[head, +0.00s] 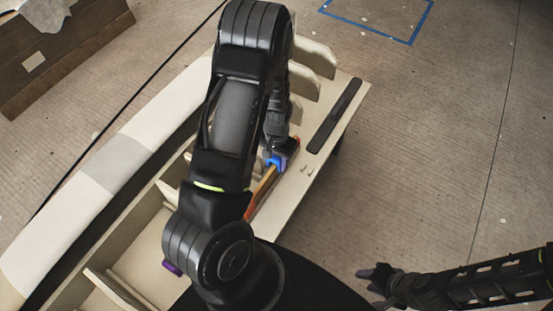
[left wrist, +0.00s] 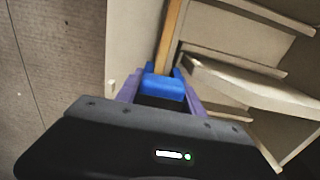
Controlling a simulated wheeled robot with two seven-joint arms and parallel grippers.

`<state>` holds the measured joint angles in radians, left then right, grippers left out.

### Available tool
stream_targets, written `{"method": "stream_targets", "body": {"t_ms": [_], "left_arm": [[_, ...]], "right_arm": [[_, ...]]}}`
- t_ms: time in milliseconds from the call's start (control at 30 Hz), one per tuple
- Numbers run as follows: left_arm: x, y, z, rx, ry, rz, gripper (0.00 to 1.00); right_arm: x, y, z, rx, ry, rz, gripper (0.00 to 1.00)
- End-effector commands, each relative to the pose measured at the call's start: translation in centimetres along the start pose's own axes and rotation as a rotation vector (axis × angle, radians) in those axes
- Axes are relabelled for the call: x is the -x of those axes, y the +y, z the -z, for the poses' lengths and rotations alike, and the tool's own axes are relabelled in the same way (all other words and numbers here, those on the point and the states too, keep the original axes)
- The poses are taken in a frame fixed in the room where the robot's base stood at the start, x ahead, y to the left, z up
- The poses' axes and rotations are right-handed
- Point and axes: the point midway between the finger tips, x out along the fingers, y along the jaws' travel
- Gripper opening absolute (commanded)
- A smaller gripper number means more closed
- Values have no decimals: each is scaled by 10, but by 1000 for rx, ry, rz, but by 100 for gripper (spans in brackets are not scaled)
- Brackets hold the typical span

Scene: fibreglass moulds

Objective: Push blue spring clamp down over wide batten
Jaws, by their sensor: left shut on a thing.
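The blue spring clamp (head: 273,161) is between the fingers of my left gripper (head: 276,158), seen from above at the batten. In the left wrist view the blue clamp (left wrist: 163,86) sits between the purple fingers of the left gripper (left wrist: 160,92), which are shut on it. The wooden batten (left wrist: 172,35) runs away from the clamp, whose two blue prongs appear on either side of it. How far down the clamp sits is hidden. The batten (head: 262,186) also shows beside my arm. My right gripper (head: 376,276) is away from the bench, over the floor; its finger gap is unclear.
The pale mould bench (head: 303,196) has upright ribs (head: 305,82) beside the batten. A dark strip (head: 335,115) lies on its right side. A long pale moulded piece (head: 113,162) runs along the left. A wooden crate (head: 62,65) stands far left. The floor right is open.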

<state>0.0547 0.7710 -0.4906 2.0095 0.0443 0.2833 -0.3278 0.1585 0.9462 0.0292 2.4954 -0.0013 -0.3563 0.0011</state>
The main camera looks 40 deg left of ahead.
Motion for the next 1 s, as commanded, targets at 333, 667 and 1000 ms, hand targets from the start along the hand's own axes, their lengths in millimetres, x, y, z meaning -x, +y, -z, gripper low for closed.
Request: {"method": "stream_targets", "body": {"t_ms": [333, 667, 1000], "left_arm": [[-5, 0, 0, 0, 0, 0, 55], [-5, 0, 0, 0, 0, 0, 70], [14, 0, 1, -1, 3, 0, 70]], "right_arm": [[-4, 2, 0, 0, 0, 0, 36], [-4, 2, 0, 0, 0, 0, 36], [-2, 1, 0, 0, 2, 0, 36]]}}
